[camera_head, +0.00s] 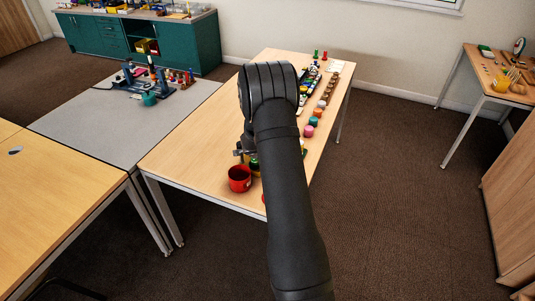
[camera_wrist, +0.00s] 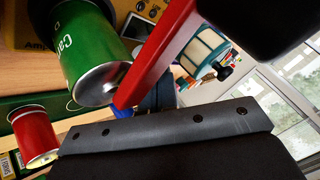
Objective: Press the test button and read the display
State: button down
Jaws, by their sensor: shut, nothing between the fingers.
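I can make out neither a test button nor a readable display in either view. In the wrist view an ochre panel with round knobs (camera_wrist: 145,12) shows at the top, partly behind a green can. Lettering starting "Amp" is on an ochre surface (camera_wrist: 28,35) at the upper left; I cannot tell whether both belong to one device. My gripper (camera_head: 239,153) shows in the head view as a small dark part left of my arm, above the table near the red cup (camera_head: 240,179). It is shut and empty. My arm hides much of the table's middle.
In the wrist view a green can (camera_wrist: 88,55), a red can (camera_wrist: 35,135) and a red bar (camera_wrist: 150,60) are close by. In the head view several small coloured items line the wooden table's (camera_head: 185,160) right side. A grey table (camera_head: 90,120) stands to the left.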

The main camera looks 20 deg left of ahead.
jog(key=shift+f, duration=0.15)
jog(key=shift+f, duration=0.3)
jog(key=shift+f, duration=0.4)
dwell(0.7)
jog(key=shift+s+f, duration=0.2)
jog(key=shift+f, duration=0.25)
jog(key=shift+r, duration=0.1)
dwell(0.3)
jog(key=shift+a+r, duration=0.15)
jog(key=shift+r, duration=0.8)
